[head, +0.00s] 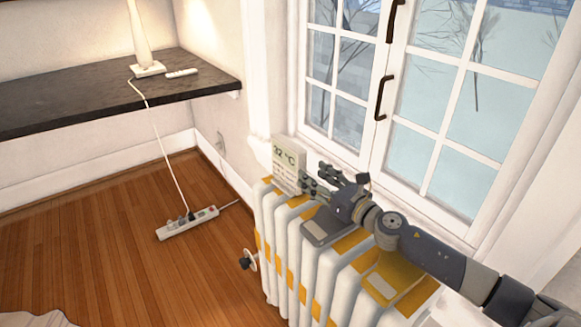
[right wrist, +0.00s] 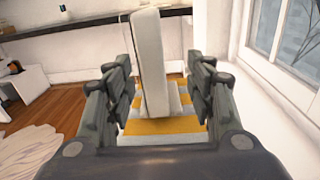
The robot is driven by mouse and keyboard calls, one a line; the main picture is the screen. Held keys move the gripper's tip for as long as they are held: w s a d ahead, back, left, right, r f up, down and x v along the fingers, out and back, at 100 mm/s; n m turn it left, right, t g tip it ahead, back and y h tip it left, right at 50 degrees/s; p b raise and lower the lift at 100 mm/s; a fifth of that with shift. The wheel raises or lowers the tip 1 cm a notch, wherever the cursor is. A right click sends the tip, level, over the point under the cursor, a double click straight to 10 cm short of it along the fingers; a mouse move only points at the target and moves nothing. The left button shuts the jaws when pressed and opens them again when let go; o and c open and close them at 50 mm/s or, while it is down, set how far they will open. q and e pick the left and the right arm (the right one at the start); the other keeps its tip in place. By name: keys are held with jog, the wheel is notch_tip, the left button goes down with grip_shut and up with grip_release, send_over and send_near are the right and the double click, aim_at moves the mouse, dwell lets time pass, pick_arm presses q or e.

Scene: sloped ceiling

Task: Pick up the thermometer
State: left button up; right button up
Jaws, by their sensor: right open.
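The thermometer (head: 288,166) is a white upright block with a "32 °C" display, standing on the far end of the white and yellow radiator (head: 275,233) by the window. In the right wrist view the thermometer (right wrist: 151,62) shows edge-on as a pale slab between my fingers. My right gripper (head: 316,180) is open, with its fingers close to the thermometer's near edge in the head view. In the right wrist view the open right gripper (right wrist: 160,82) has a finger on each side of the slab, with gaps visible. My left gripper is not in view.
A flat grey object (head: 322,228) lies on the radiator below my right wrist. The window (head: 430,95) with dark handles is close behind my arm. A dark shelf (head: 80,100) is at the left. A power strip (head: 188,223) lies on the wooden floor.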

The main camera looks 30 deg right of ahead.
aim_at(304, 170)
jog(key=shift+w+a+r+n, duration=0.1)
jog(key=shift+a+r+n, duration=0.1)
jog(key=shift+n, duration=0.1)
jog(key=shift+w+a+r, duration=0.1)
jog(key=shift+w, duration=0.2)
jog(key=w, duration=0.2)
jog(key=w+a, duration=0.1)
jog(key=w, duration=0.1)
jog(key=shift+p, duration=0.4)
jog(key=shift+w+a, duration=0.1)
jog(key=shift+w, duration=0.4)
jog(key=w, duration=0.2)
jog(key=w+a, duration=0.1)
jog(key=w, duration=0.1)
jog(key=shift+w, duration=0.1)
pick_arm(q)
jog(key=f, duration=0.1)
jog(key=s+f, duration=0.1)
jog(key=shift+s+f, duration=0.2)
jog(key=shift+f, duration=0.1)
pick_arm(e)
grip_shut()
